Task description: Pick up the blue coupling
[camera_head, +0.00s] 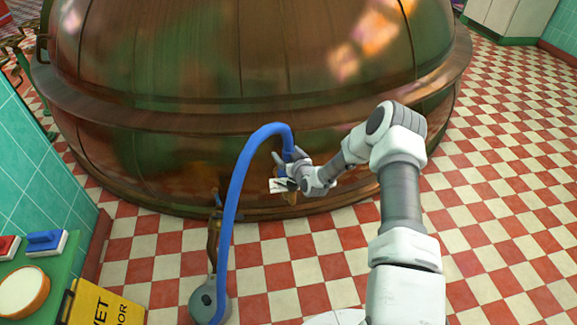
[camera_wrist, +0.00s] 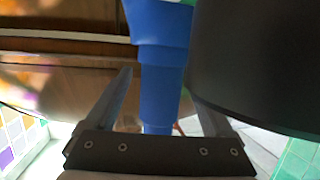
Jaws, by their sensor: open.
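The blue coupling (camera_wrist: 161,75) is a stepped blue cylinder at the middle of the wrist view, running top to bottom between my fingers. My gripper (camera_wrist: 157,90) is open, with one finger on each side of it. A narrow gap shows at the left finger; a dark round shape partly hides the right finger, so I cannot tell whether that one touches. In the head view my gripper (camera_head: 281,171) is at the end of the blue hose (camera_head: 234,190), in front of the copper kettle (camera_head: 150,140). There my gripper mostly hides the coupling.
The hose arcs up from a grey round fitting (camera_head: 208,300) on the red and cream checked floor. A green bench (camera_head: 62,268) with a red block (camera_head: 8,247), a blue block (camera_head: 45,241) and a round tub (camera_head: 24,291) stands at left, beside a yellow sign (camera_head: 100,305). The floor at right is clear.

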